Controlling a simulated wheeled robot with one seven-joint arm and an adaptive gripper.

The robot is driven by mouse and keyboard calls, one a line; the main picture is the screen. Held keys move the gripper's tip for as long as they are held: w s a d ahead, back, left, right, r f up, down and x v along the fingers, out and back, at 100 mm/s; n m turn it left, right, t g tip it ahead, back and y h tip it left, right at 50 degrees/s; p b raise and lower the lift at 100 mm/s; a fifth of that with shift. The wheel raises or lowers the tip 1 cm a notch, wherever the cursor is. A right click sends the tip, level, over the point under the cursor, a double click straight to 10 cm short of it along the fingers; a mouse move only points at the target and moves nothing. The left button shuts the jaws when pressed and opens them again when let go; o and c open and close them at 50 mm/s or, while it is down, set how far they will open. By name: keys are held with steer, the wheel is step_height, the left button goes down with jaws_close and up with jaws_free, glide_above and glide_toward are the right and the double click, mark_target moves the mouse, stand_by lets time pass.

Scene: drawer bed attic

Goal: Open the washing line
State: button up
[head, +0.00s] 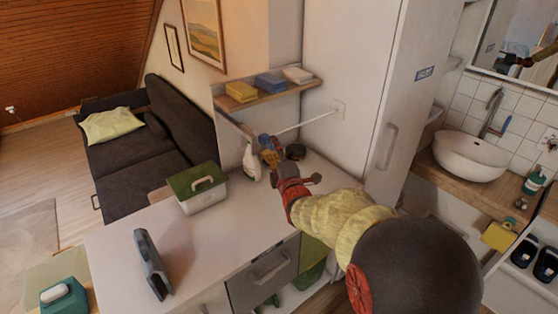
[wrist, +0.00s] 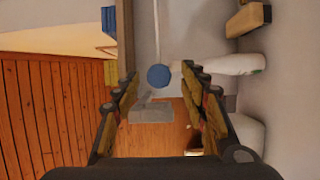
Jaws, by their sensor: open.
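The washing line (head: 305,122) is a thin white cord. It runs from a pale plate (head: 340,108) on the tall white cabinet down to a blue end piece (head: 264,139) by my gripper. In the wrist view the end piece is a round blue ball (wrist: 158,76), with the cord (wrist: 156,35) leading up from it. My gripper (head: 269,156) is open above the back of the counter. In the wrist view the ball appears between my two fingertips, with gaps on both sides. I cannot tell how deep it sits between them.
A white spray bottle (head: 250,160) stands close left of my gripper, and a dark round object (head: 295,152) lies to its right. A shelf (head: 268,96) with folded cloths is above. A green-lidded box (head: 197,188) and a grey upright object (head: 152,264) stand on the counter (head: 215,243).

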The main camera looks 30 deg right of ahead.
steer(key=v, duration=1.1)
steer(key=shift+s, duration=0.15)
steer(key=s+a+f+m+g+y, duration=0.2)
steer(key=s+f+m+g, duration=0.7)
steer(key=f+m, duration=0.3)
steer(key=s+a+r+m+g+y, duration=0.3)
steer(key=s+a+r+m+g, duration=0.15)
steer(key=s+a, duration=0.8)
steer(key=a+r+n+t, duration=0.2)
steer(key=a+r, duration=0.3)
steer(key=r, duration=0.2)
steer(key=shift+s+y, duration=0.25)
steer(key=shift+y, duration=0.05)
